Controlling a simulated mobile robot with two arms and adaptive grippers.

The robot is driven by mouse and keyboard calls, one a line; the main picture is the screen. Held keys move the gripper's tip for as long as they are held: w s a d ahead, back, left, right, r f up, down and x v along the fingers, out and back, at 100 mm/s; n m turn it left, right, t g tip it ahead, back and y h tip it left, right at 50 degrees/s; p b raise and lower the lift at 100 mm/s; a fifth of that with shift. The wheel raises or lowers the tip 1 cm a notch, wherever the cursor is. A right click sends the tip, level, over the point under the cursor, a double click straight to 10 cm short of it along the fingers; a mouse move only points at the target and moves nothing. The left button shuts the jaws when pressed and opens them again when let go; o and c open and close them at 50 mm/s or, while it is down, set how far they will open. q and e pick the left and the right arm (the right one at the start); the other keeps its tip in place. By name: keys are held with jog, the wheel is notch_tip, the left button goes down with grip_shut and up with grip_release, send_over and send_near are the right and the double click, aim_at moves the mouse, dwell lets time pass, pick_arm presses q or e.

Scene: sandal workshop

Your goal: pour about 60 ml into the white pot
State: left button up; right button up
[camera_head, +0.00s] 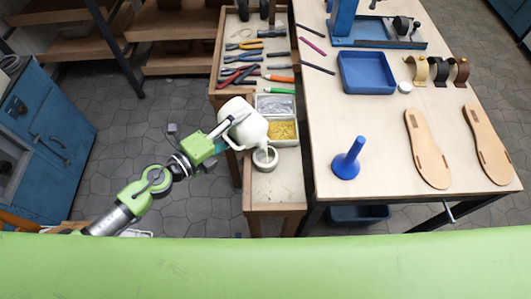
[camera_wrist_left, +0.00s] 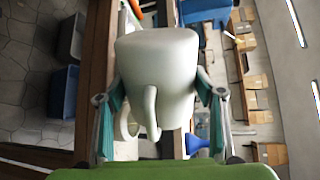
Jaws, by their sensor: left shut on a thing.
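My left gripper (camera_head: 226,137) is shut on a white jug (camera_head: 248,125). The jug is held tilted over the narrow wooden bench, its lower end toward a small white pot (camera_head: 265,158). In the head view the pot stands just below and right of the jug, its round opening facing up. Whether they touch, and whether liquid flows, I cannot tell. In the left wrist view the jug (camera_wrist_left: 158,75) fills the middle between the two teal fingers (camera_wrist_left: 160,95), with a thin curved white part in front. My right gripper is not in view.
Trays of small metal and yellow pieces (camera_head: 283,130) sit close behind the pot. Tools lie farther back on the bench (camera_head: 275,196). The table (camera_head: 385,150) at right holds a blue funnel-shaped thing (camera_head: 348,160), a blue tray (camera_head: 366,72), a small white round thing (camera_head: 405,87) and two sandal soles (camera_head: 428,150).

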pick_arm(q)
jog(key=shift+s+d+r+m+p, duration=0.1)
jog(key=shift+r+m+p, duration=0.2)
jog(key=shift+r+p, duration=0.05)
dwell(1.6)
jog(key=shift+f, duration=0.25)
jog(key=n+b, duration=0.1)
jog(key=n, duration=0.1)
jog(key=n+b, duration=0.1)
jog(key=shift+w+a+f+b, duration=0.3)
jog(key=shift+w+f, duration=0.05)
jog(key=shift+f, duration=0.05)
jog(key=shift+r, duration=0.1)
